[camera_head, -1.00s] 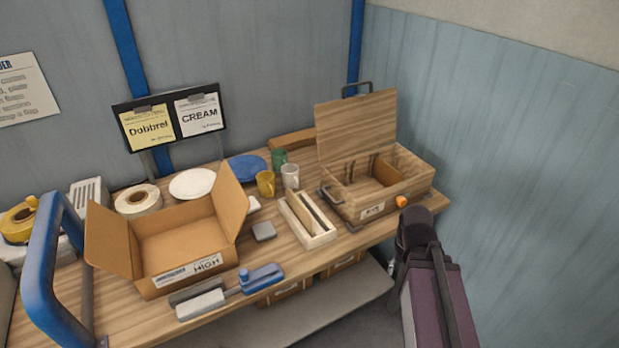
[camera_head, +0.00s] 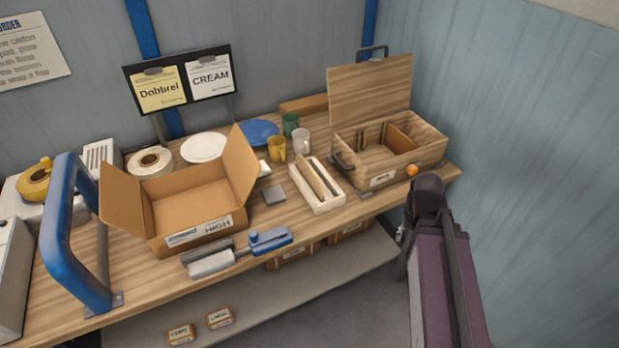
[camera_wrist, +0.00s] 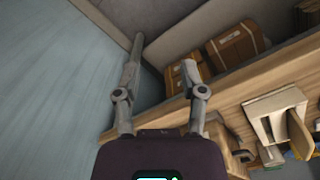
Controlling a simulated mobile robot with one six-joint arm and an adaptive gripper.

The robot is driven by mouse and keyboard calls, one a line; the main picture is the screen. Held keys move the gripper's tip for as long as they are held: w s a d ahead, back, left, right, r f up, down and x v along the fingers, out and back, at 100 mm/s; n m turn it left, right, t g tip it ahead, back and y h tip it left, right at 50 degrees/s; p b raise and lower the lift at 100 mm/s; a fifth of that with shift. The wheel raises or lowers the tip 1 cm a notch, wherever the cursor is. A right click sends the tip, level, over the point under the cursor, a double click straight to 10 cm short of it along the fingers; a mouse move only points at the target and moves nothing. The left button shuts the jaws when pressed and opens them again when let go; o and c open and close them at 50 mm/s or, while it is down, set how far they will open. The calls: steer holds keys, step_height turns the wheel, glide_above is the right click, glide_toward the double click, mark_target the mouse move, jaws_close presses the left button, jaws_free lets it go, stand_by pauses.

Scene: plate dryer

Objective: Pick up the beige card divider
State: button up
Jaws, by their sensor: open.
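The beige card divider (camera_head: 321,178) stands on edge, slightly tilted, in a small white tray (camera_head: 334,206) near the table's front edge. In the wrist view the white tray (camera_wrist: 262,106) lies at the right, with what looks like the divider (camera_wrist: 300,136) in it. My gripper (camera_wrist: 161,55) is open and empty, with its two fingers spread over the floor and lower shelf side, away from the tray. In the head view my arm is at the right, beyond the table edge, and my fingertips are not clearly visible.
An open wooden case (camera_head: 376,177) with a brown inner partition stands right of the tray. An open carton (camera_head: 192,242), mugs (camera_head: 277,147), plates (camera_head: 203,147) and a blue-handled tool (camera_head: 269,240) share the table. A blue rail (camera_head: 54,226) rises at the left.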

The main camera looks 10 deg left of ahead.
stand_by(0.3)
step_height(320, 180, up, 13)
steer(key=n+p, duration=0.7)
steer(key=p, duration=0.6)
glide_above(309, 166)
steer(key=shift+r, duration=0.2)
steer(key=shift+f, duration=0.2)
step_height(309, 166, down, 8)
steer(key=b, duration=0.8)
steer(key=shift+f, duration=0.1)
steer(key=shift+f, duration=0.1)
steer(key=shift+f+b, duration=2.5)
steer(key=shift+b, duration=0.2)
